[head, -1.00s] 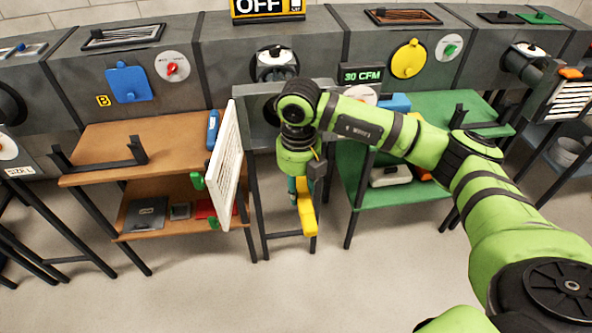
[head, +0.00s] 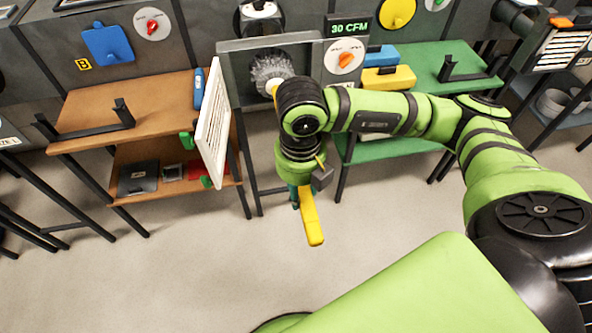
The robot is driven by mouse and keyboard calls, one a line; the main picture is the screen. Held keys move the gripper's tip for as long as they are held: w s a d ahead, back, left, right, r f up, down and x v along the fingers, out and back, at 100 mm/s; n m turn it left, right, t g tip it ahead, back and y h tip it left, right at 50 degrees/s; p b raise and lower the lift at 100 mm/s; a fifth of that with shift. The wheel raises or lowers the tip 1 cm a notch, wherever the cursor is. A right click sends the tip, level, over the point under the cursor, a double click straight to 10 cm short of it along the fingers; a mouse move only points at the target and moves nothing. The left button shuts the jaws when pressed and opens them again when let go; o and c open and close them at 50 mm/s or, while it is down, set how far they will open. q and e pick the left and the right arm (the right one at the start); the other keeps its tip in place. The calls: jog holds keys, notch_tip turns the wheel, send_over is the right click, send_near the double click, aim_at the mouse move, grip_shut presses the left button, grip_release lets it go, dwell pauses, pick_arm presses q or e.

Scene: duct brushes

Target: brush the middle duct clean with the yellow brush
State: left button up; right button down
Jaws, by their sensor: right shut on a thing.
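The middle duct's square grey opening (head: 229,69) is at the upper centre of the head view. A round grey bristle head (head: 268,68) shows at this opening, with a short piece of yellow shaft below it. I cannot tell how deep it sits. My right gripper (head: 305,198) is below and in front of the opening, pointing down. It is shut on the yellow brush, whose yellow handle (head: 312,222) sticks out below the fingers. My right wrist hides the part between handle and bristles. My left gripper is out of view.
A brown bench (head: 160,100) is at left. A green bench (head: 425,65) at right holds a yellow block (head: 389,78) and a blue block (head: 381,56). A "30 CFM" display (head: 348,27) is above an orange knob (head: 346,60).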

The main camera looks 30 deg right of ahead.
aim_at(314, 245)
jog(key=s, duration=0.1)
jog(key=s+a, duration=0.1)
jog(key=s, duration=0.3)
jog(key=shift+a, duration=0.3)
jog(key=s+p, duration=0.2)
jog(key=s, duration=0.1)
jog(key=shift+a+r, duration=0.15)
jog(key=shift+a, duration=0.25)
jog(key=s+p, duration=0.1)
jog(key=p, duration=0.1)
jog(key=s+p, duration=0.1)
jog(key=p, duration=0.1)
jog(key=shift+a+r, duration=0.15)
jog(key=shift+a, duration=0.2)
jog(key=shift+s+a+p, duration=0.1)
jog(key=shift+s+p, duration=0.25)
jog(key=shift+p, duration=0.3)
jog(key=shift+f, duration=0.3)
jog(key=shift+s, duration=0.1)
